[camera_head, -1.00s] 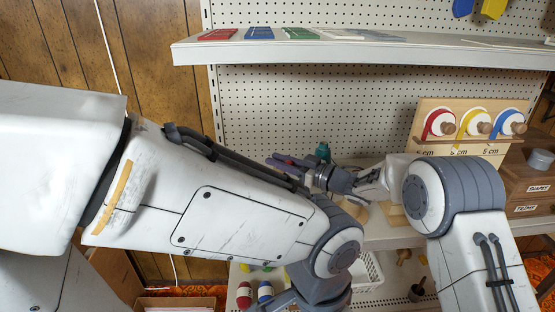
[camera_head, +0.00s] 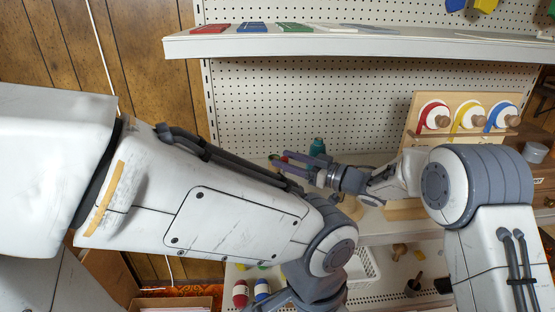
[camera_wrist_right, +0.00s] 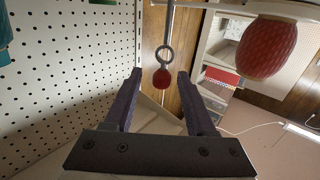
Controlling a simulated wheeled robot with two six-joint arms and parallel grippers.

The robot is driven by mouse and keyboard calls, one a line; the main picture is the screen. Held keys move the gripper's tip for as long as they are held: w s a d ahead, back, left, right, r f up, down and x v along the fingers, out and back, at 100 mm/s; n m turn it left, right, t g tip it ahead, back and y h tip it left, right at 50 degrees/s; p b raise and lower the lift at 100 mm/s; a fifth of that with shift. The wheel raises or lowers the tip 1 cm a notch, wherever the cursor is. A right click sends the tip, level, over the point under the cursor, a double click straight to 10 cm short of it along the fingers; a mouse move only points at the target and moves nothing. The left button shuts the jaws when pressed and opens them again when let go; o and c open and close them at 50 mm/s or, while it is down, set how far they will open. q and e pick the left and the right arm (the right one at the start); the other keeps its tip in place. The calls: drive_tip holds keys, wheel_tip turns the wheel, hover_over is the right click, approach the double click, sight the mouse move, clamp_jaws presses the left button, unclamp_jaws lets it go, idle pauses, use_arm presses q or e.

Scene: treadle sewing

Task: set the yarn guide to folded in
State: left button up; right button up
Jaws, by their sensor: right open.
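My right gripper (camera_head: 287,164) is open, with its dark fingers pointing left near the pegboard in the head view. In the right wrist view, its fingertips (camera_wrist_right: 159,75) stand apart. A metal rod with a grey ring (camera_wrist_right: 165,54) and a small red knob (camera_wrist_right: 162,78), which looks like the yarn guide, shows between the fingertips. The knob does not appear gripped; its exact depth is unclear. In the head view the guide is too small and covered to make out. My left arm crosses the head view, but its gripper is not in view.
A red textured ball (camera_wrist_right: 265,47) hangs right of the fingers in the wrist view. A shelf (camera_head: 350,48) runs above the right gripper. A teal object (camera_head: 317,147) stands just behind it. A wooden spool rack (camera_head: 465,98) stands to the right. Pegboard (camera_wrist_right: 65,65) lies close on the left.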

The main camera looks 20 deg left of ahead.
drive_tip(key=s+d, duration=0.1)
drive_tip(key=d, duration=0.5)
drive_tip(key=shift+b, duration=0.45)
